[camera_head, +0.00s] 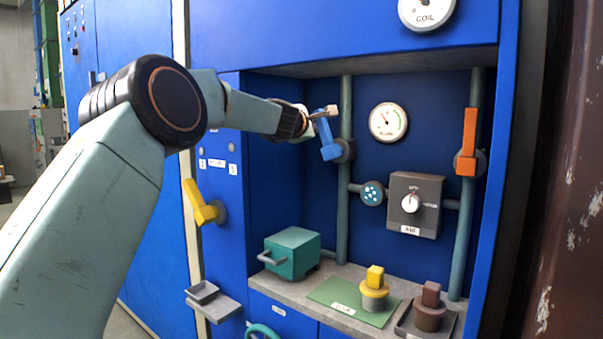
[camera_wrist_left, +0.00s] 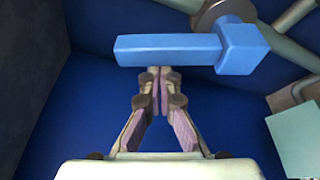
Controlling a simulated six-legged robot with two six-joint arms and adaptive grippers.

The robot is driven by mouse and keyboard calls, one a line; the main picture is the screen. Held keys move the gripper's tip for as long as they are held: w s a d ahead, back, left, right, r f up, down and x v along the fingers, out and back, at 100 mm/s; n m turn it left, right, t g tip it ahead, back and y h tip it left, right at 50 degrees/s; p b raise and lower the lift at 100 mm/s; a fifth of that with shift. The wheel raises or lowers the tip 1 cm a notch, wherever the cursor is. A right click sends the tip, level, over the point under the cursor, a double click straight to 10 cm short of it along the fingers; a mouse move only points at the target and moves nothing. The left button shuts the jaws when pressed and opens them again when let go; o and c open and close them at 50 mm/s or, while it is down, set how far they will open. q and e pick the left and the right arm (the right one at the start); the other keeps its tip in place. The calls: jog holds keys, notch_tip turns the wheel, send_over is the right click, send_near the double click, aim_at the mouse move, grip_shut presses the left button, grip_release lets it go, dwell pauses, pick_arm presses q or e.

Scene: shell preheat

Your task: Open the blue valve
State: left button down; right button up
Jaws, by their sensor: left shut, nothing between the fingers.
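The blue valve (camera_head: 328,141) is a blue lever on a grey hub, mounted on the left vertical pipe inside the blue cabinet recess. In the head view its handle points up and slightly left from the hub. My left gripper (camera_head: 328,113) is at the upper end of the handle, its fingers shut and empty. In the left wrist view the blue valve handle (camera_wrist_left: 165,49) lies across the picture just beyond the shut fingertips of my left gripper (camera_wrist_left: 159,75). I cannot tell whether they touch. My right gripper is not in view.
An orange lever (camera_head: 468,140) is on the right pipe, and a yellow lever (camera_head: 202,205) is on the panel at left. A gauge (camera_head: 388,122) and a grey knob box (camera_head: 416,204) are on the back wall. A teal box (camera_head: 293,253) stands on the shelf below.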

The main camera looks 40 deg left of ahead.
aim_at(322, 123)
pick_arm(q)
jog(key=d+m+b, duration=0.1)
jog(key=d+m+t+b, duration=0.1)
jog(key=m, duration=0.1)
jog(key=shift+d+r+y, duration=0.1)
jog(key=shift+r+y, duration=0.3)
jog(key=shift+d+r+b, duration=0.1)
jog(key=shift+d+b, duration=0.15)
jog(key=shift+b, duration=0.05)
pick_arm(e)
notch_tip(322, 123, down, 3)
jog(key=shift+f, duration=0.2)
pick_arm(q)
jog(key=shift+d, duration=0.15)
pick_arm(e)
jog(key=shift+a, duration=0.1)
